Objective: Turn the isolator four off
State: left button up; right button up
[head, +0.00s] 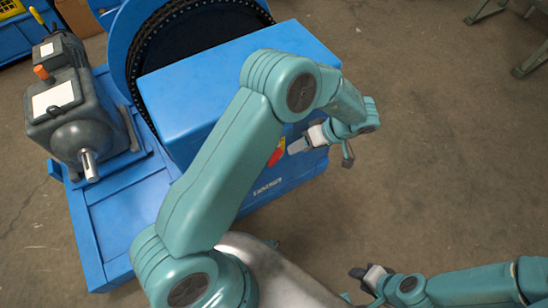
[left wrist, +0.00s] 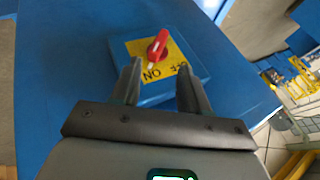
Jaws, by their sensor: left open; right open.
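The isolator is a red rotary knob (left wrist: 157,48) on a yellow plate (left wrist: 178,54) set on a blue box. In the left wrist view the plate's ON and OFF lettering appears inverted, and the knob's white-marked end points toward ON. In the head view only part of the red and yellow isolator (head: 277,153) shows beside my arm. My left gripper (left wrist: 159,78) is open and empty, its fingers either side of the line to the knob, apart from it. My right gripper (head: 352,284) is open and empty at the bottom, away from the isolator.
The isolator is on the side of a blue housing (head: 225,85) with a large chain wheel (head: 160,45) behind it. A grey motor (head: 80,115) with a bare shaft stands at the left. The concrete floor at right (head: 455,150) is clear.

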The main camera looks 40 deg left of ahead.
aim_at(279, 158)
pick_arm(q)
jog(key=b+x, duration=0.1)
jog(key=x, duration=1)
jog(key=shift+s+a+f, duration=0.1)
jog(key=shift+a+f, duration=0.1)
jog(key=shift+f, duration=0.15)
